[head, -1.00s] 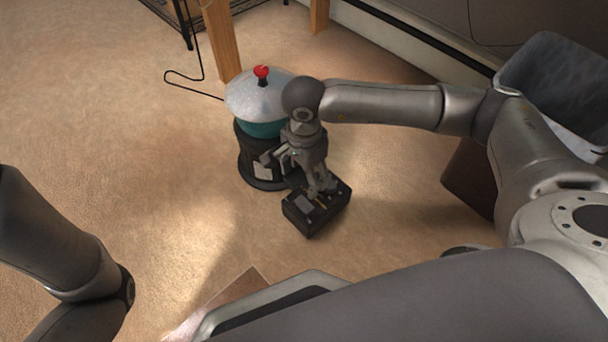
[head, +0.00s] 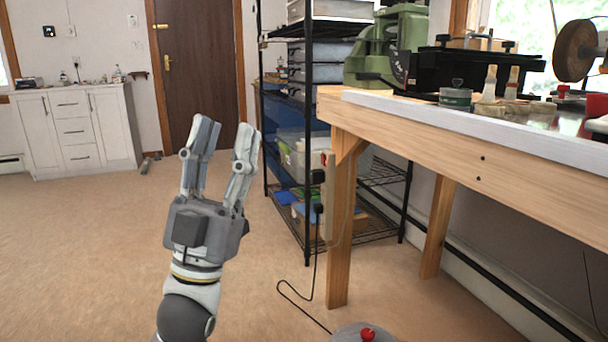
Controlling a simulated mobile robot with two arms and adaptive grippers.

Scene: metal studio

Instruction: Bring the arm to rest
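My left gripper (head: 225,138) is raised in the left-centre of the head view, fingers pointing up. Its two fingers stand apart with nothing between them, so it is open and empty. My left forearm comes up from the bottom edge below it. My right arm and gripper are outside the view.
A wooden workbench (head: 470,160) fills the right side, with a green machine (head: 392,48) on it. A black wire shelf (head: 308,120) stands behind the gripper. A red-knobbed lid (head: 352,335) shows at the bottom edge. Open floor (head: 85,250) lies to the left.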

